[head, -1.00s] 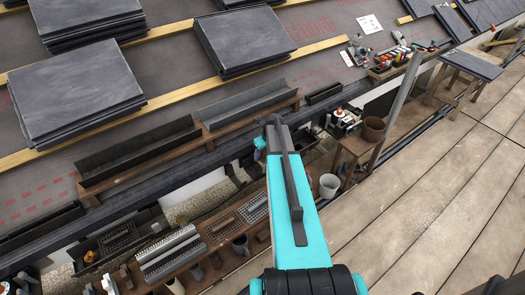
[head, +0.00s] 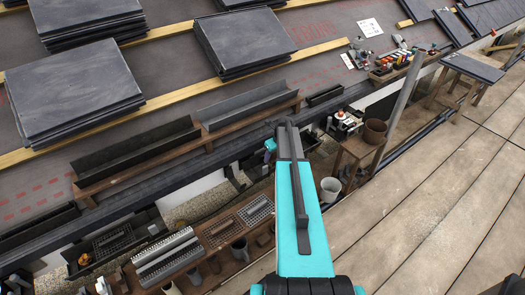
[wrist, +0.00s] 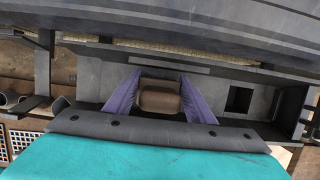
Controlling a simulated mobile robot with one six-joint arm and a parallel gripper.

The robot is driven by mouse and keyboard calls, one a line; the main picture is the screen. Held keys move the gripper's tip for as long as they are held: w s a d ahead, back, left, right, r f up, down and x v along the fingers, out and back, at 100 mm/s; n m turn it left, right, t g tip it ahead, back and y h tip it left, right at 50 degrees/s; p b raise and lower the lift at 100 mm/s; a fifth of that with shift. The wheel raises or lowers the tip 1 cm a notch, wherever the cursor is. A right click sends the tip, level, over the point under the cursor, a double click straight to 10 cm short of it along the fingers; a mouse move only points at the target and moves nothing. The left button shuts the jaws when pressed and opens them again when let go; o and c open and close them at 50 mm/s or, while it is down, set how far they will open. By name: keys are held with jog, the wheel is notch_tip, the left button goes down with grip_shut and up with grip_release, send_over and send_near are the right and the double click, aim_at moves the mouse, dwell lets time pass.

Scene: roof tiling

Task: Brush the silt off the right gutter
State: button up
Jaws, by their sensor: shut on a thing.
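In the head view the grey right gutter (head: 243,104) lies on a wooden rack along the roof edge. A darker gutter (head: 135,151) lies to its left; silt is too small to tell in either. My gripper's fingertips are hidden behind my arm in the head view, below the right gutter's right end. In the wrist view my gripper (wrist: 160,99) has purple fingers shut on a brown block-shaped handle (wrist: 160,96). I cannot tell whether a brush head is attached to it. A dark curved surface (wrist: 200,22) fills the top of the wrist view, apart from the fingers.
Slate stacks (head: 76,86) lie on the roof above the gutters. A shelf with grey racks (head: 168,257) stands below the roof edge at left. A white bucket (head: 330,189) and a brown pot (head: 375,132) stand right of my arm. The plank deck (head: 440,210) at right is mostly clear.

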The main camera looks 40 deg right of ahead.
jog(key=shift+s+d+b, duration=0.15)
jog(key=shift+d+b, duration=0.3)
jog(key=shift+d, duration=1.5)
jog(key=shift+s+d+b, duration=0.1)
jog(key=shift+d+b, duration=0.3)
jog(key=shift+d, duration=1.5)
jog(key=shift+d+f, duration=0.1)
jog(key=shift+d, duration=0.15)
jog(key=shift+s+b, duration=0.2)
jog(key=shift+b, duration=0.35)
jog(key=shift+a+r+p, duration=0.2)
jog(key=shift+a+p, duration=0.1)
jog(key=shift+a, duration=0.1)
jog(key=shift+w+a+p, duration=0.2)
jog(key=shift+a+p, duration=0.25)
jog(key=shift+a, duration=1.75)
jog(key=shift+w+a+p, duration=0.15)
jog(key=shift+a+p, duration=0.35)
jog(key=shift+a, duration=1.7)
jog(key=shift+w+a+p, duration=0.2)
jog(key=shift+a+p, duration=0.25)
jog(key=shift+a, duration=1.75)
jog(key=shift+w+a+r+p, duration=0.1)
jog(key=shift+r+p, duration=0.15)
jog(key=shift+p, duration=0.1)
notch_tip(320, 180, up, 2)
jog(key=shift+r+p, duration=0.1)
jog(key=shift+p, duration=0.25)
jog(key=shift+r+p, duration=2)
jog(key=shift+r, duration=0.65)
